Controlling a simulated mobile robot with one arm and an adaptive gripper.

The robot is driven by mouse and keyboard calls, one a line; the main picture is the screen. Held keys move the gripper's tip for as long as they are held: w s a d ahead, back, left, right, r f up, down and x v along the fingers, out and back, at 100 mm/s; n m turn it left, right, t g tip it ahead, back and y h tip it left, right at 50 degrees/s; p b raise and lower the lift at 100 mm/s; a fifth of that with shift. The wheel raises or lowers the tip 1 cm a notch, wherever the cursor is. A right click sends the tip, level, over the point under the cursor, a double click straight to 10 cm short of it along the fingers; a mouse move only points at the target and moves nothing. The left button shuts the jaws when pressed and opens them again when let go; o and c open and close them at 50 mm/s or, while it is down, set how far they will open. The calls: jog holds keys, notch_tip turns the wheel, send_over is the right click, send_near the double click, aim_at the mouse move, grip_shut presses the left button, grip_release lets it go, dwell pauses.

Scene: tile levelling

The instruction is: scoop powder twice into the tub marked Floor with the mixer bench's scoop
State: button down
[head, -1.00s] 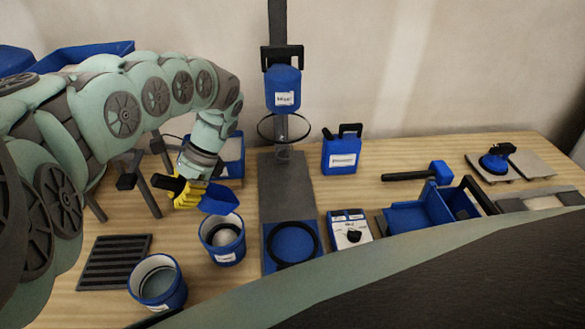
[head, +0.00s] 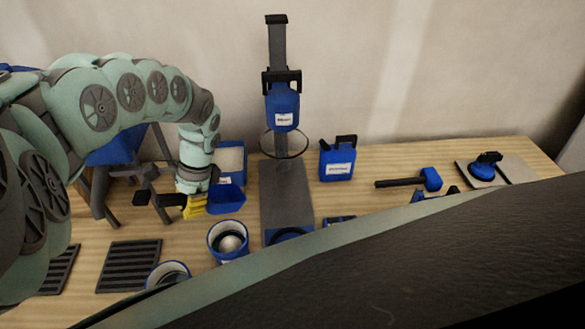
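My gripper (head: 195,206), with yellow fingers, is shut on the dark handle of the blue scoop (head: 227,201). The scoop is in front of a blue box (head: 242,151) of pale powder (head: 231,161), whose front it partly hides; I cannot tell whether the scoop holds powder. A blue tub (head: 212,242) with a white rim stands below the scoop in the picture, with a pale heap (head: 231,243) inside. A second blue tub (head: 168,269) is at lower left, mostly hidden by my own body. I cannot read which tub is marked Floor.
The mixer stand (head: 279,130) with its blue head and ring rises right of the scoop. Dark ribbed racks (head: 129,266) are at left. My body hides the front right.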

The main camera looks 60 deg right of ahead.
jog(key=shift+r+g+h+p, duration=0.5)
jog(key=shift+r+h+p, duration=0.9)
jog(key=shift+p, duration=2.15)
jog(key=shift+w+f, duration=0.1)
